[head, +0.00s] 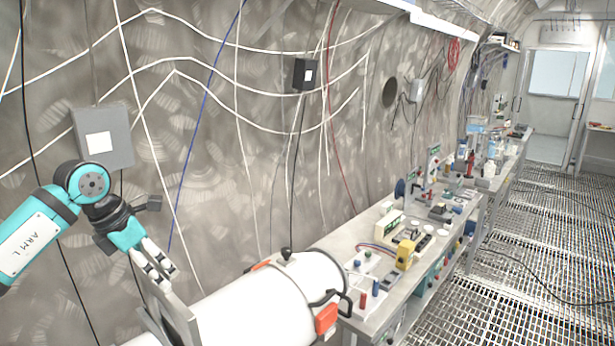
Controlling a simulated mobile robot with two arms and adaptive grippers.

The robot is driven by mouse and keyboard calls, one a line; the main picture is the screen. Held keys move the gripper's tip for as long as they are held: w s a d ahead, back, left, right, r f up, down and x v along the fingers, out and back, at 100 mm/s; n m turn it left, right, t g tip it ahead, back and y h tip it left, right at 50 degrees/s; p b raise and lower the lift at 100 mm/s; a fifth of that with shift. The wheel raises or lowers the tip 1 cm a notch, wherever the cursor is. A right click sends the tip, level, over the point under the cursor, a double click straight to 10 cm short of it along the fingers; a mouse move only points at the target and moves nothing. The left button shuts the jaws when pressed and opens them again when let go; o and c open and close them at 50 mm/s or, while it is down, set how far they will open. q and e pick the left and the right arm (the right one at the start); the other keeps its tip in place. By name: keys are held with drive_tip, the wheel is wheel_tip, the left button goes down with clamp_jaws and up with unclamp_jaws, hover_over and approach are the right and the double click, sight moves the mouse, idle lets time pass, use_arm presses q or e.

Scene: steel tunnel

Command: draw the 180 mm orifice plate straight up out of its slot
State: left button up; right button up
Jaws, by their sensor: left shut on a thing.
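My left gripper (158,272) is at the lower left, its fingers pointing down. It is shut on the top edge of a flat grey plate (174,310), which I take to be the orifice plate. The plate is seen nearly edge-on, beside the left part of a large white cylinder (250,305). Its lower end runs towards the bottom of the picture, and I cannot see the slot or tell how much of the plate is in it. My right gripper is not in view.
The white cylinder has an orange latch (327,318) and a black knob (286,254) on top. A long cluttered bench (350,240) runs along the wall to its right. A grey wall box (103,137) hangs behind my left arm. The grated floor (540,240) at right looks mostly clear.

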use_arm(q)
drive_tip(key=shift+r+p, duration=0.95)
drive_tip(key=shift+r, duration=1.85)
drive_tip(key=shift+r, duration=3.5)
